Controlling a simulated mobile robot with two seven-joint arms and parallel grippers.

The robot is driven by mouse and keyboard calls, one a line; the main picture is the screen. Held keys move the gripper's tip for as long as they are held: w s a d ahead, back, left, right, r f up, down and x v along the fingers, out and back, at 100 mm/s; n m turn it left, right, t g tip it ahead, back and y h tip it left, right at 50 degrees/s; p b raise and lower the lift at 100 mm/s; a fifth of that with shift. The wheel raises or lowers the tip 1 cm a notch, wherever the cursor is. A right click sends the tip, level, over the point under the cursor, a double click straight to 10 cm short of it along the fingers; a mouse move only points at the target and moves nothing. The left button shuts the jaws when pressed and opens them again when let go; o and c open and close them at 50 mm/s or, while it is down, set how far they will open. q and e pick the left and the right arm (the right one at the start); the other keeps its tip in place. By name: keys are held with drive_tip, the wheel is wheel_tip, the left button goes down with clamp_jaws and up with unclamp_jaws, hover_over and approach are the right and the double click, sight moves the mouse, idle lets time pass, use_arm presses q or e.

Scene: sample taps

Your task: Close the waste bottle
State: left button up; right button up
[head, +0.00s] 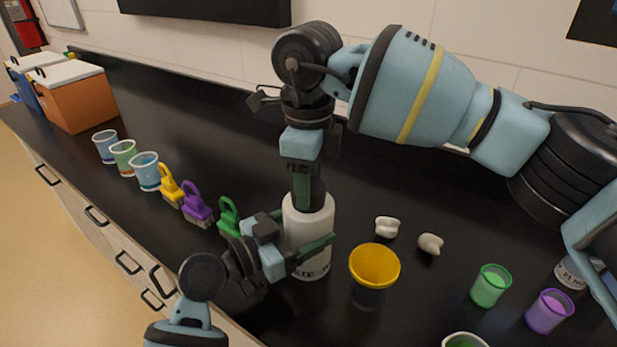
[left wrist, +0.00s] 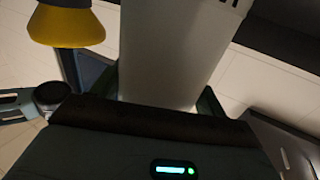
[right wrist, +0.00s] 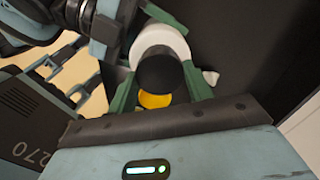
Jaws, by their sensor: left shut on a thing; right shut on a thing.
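The white waste bottle (head: 305,240) stands upright on the black bench, with part of its label showing low on its front. My left gripper (head: 297,240) is shut around its body from the near left side. The bottle fills the middle of the left wrist view (left wrist: 172,50) between the fingers. My right gripper (head: 308,192) points straight down over the bottle's top and is shut on a black cap (right wrist: 160,70). The cap is in line with the bottle's mouth. The fingers hide the join, so I cannot tell whether the cap is seated or just above.
A yellow funnel (head: 374,265) in a dark holder stands close right of the bottle. Two small white pieces (head: 387,227) lie behind it. A green clip (head: 228,214) and other clips are to the left. Green (head: 490,286) and purple (head: 549,312) cups stand at right.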

drive_tip(key=m, duration=0.4)
drive_tip(key=shift+m, duration=0.4)
drive_tip(key=m, duration=0.3)
drive_tip(key=o, duration=1.2)
wheel_tip(320, 180, up, 12)
